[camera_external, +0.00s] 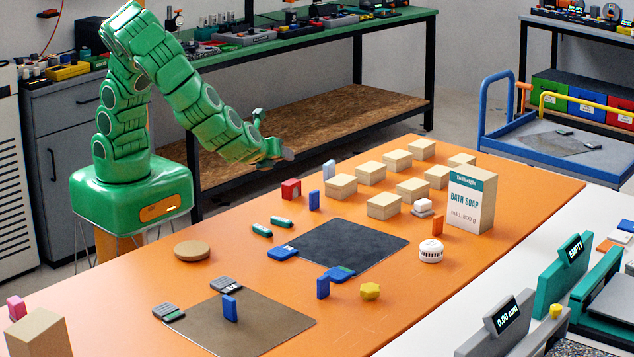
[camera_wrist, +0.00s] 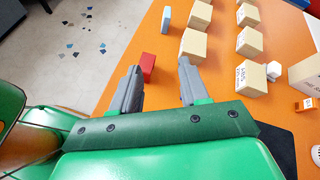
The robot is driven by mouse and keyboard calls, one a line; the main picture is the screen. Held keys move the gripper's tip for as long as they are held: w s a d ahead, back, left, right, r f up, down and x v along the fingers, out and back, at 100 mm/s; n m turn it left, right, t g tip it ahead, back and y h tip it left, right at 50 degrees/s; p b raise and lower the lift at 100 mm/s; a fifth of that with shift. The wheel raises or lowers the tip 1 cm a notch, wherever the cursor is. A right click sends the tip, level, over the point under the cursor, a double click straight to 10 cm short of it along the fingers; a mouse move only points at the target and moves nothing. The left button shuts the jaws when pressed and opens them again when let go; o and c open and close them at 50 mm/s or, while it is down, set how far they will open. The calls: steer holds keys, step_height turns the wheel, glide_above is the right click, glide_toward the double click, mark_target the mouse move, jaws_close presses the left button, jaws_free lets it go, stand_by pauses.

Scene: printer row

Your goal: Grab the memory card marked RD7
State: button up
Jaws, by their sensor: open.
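My gripper (camera_external: 284,155) is open and empty, raised above the table's far left edge.
A red block (camera_external: 291,189) stands below my gripper; it also shows between the fingers in the wrist view (camera_wrist: 148,62). Several tan boxes (camera_external: 384,206) and a soap box (camera_external: 471,200) stand at the back right. Small upright blocks stand near the cards. The dark mat (camera_external: 345,245) is mostly clear.

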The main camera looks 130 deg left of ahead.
mark_target(310, 198)
steer(key=w+f+m, duration=0.1)
steer(key=f+m, duration=0.1)
steer(key=f, duration=0.1)
steer(key=w+f+m+t, duration=0.1)
steer(key=w+f+m, duration=0.1)
steer(key=f, duration=0.1)
steer(key=w+f+m+t+y, duration=0.1)
steer(key=w+f+m, duration=0.1)
steer(key=f, duration=0.1)
steer(key=shift+w+f, duration=0.1)
steer(key=shift+w, duration=0.1)
steer(key=shift+w+x, duration=0.2)
steer(key=shift+x, duration=1.1)
steer(key=shift+w+x, duration=0.15)
steer(key=shift+x, duration=1.1)
steer(key=shift+w+x, duration=0.2)
steer(key=shift+x, duration=1.1)
steer(key=shift+c, duration=0.4)
jaws_close()
